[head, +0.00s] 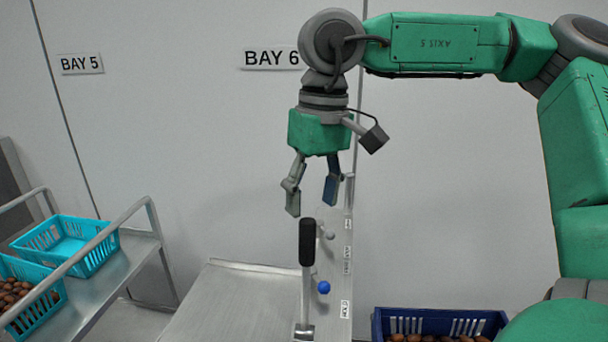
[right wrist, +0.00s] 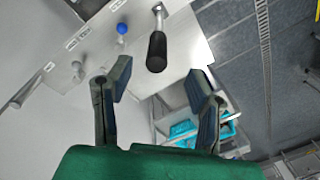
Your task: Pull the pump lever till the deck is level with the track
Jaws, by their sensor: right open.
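The lever (head: 307,242) has a black grip on a metal shaft and stands nearly upright beside a metal deck (head: 240,305). My right gripper (head: 312,200) points down, open and empty, with its fingers just above the black grip in the head view. In the right wrist view the lever's grip (right wrist: 157,50) shows ahead of the gap between the open fingers (right wrist: 158,82), apart from both. The track cannot be made out, so I cannot tell how level the deck is with it. My left gripper is out of view.
A labelled upright strip with a blue knob (head: 323,287) and a pale knob (head: 330,236) stands just right of the lever. A metal trolley (head: 112,262) with turquoise crates (head: 95,262) is at left. A navy crate (head: 380,322) of dates is at lower right. A wall stands behind.

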